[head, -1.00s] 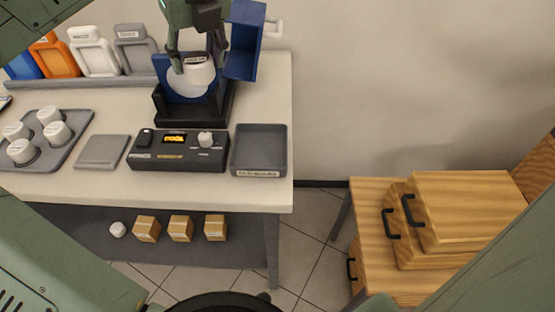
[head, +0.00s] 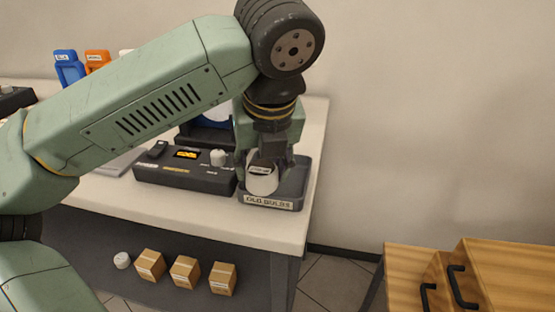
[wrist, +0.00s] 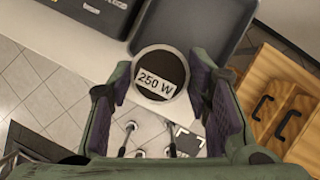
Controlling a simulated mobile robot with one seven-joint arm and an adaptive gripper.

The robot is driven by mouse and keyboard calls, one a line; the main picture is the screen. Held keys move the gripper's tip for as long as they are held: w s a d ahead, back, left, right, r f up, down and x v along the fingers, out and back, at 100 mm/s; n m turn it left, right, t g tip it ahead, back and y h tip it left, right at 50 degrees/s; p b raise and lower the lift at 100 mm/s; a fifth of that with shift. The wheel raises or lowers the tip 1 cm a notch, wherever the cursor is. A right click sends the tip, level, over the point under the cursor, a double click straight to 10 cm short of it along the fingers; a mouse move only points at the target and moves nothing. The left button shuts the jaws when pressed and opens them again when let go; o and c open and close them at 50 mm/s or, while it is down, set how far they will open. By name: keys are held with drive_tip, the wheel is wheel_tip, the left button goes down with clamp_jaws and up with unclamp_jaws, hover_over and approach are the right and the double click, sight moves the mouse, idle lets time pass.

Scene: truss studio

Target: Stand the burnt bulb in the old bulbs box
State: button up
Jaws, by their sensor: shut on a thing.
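The burnt bulb (head: 262,183) is a white, round-sided piece with a dark label on its end. In the wrist view its dark round end (wrist: 160,62) reads "250 W". My gripper (head: 266,167) is shut on it, with a finger on each side. The old bulbs box (head: 270,203) is a shallow grey open tray with a front label, at the table's right end. The bulb is over the front left part of the box; I cannot tell whether it touches the floor. The box (wrist: 207,22) also shows beyond the bulb in the wrist view, its visible floor empty.
A dark control unit (head: 185,173) with a lit display and a white knob stands close left of the box. The dark and blue lamp stand (head: 205,134) is behind it, partly hidden by my arm. A wooden cabinet (head: 510,265) stands lower right. Boxes (head: 185,270) sit below.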

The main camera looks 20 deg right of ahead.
drive_tip(key=w+d, duration=0.1)
drive_tip(key=w+d+p, duration=0.1)
drive_tip(key=w+d, duration=0.2)
drive_tip(key=w, duration=0.1)
drive_tip(key=shift+d+f, duration=0.35)
drive_tip(key=shift+d, duration=0.05)
wheel_tip(320, 180, down, 3)
drive_tip(key=shift+r+p, duration=0.1)
drive_tip(key=shift+p, duration=0.55)
drive_tip(key=shift+f, duration=0.35)
drive_tip(key=shift+f, duration=0.1)
drive_tip(key=shift+f+b, duration=0.1)
drive_tip(key=shift+b, duration=0.2)
drive_tip(key=o, duration=1.2)
